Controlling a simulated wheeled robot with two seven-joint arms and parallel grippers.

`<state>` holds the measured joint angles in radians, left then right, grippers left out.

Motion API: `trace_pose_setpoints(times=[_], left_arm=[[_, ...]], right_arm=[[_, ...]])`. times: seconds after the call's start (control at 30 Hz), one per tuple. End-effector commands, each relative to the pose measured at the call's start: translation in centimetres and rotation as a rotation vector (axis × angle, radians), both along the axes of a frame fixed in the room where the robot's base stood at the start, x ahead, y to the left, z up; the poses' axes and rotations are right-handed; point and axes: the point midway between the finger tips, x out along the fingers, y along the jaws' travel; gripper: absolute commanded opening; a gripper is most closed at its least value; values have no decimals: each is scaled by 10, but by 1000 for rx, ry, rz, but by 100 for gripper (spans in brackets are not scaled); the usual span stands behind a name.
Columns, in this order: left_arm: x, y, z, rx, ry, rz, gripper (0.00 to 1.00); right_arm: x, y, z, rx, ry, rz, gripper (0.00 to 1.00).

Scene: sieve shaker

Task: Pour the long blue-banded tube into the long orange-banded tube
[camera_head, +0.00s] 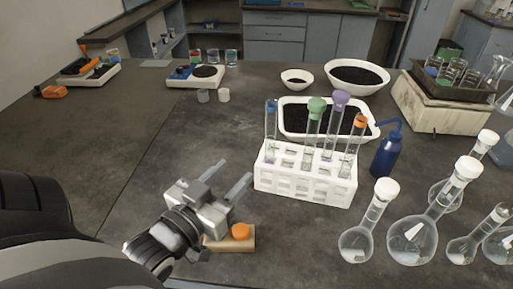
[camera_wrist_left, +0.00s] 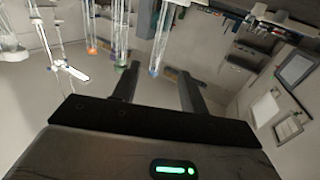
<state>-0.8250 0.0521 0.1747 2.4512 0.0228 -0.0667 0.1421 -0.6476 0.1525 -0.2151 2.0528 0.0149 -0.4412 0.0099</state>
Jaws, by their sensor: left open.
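A white rack (camera_head: 305,181) stands mid-table with several upright glass tubes. The blue-banded tube (camera_head: 270,122) is at its left end, with a blue band near the top. The orange-banded tube (camera_head: 355,143) is at its right end, with an orange top. Between them are a green-topped tube (camera_head: 314,124) and a purple-topped tube (camera_head: 335,120). My left gripper (camera_head: 236,171) is open and empty, left of the rack and apart from it. In the left wrist view the picture is upside down; the blue-banded tube (camera_wrist_left: 161,40) shows beyond the open fingers. My right gripper is out of view.
A wooden block with an orange knob (camera_head: 240,231) lies just below my left gripper. Round flasks (camera_head: 412,240) crowd the right front. A blue wash bottle (camera_head: 386,156) stands right of the rack; a white tray of black grains (camera_head: 372,132) lies behind it.

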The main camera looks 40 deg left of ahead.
Motion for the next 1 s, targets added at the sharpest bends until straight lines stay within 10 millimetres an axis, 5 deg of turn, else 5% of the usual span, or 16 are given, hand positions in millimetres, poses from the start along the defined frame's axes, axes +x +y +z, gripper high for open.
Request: trace_pose_setpoints(times=[0.7,1.0], left_arm=[[126,10,2,2,-3,0,44],[154,12,0,2,0,-1,44]], right_arm=[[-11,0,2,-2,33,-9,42],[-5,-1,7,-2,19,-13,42]])
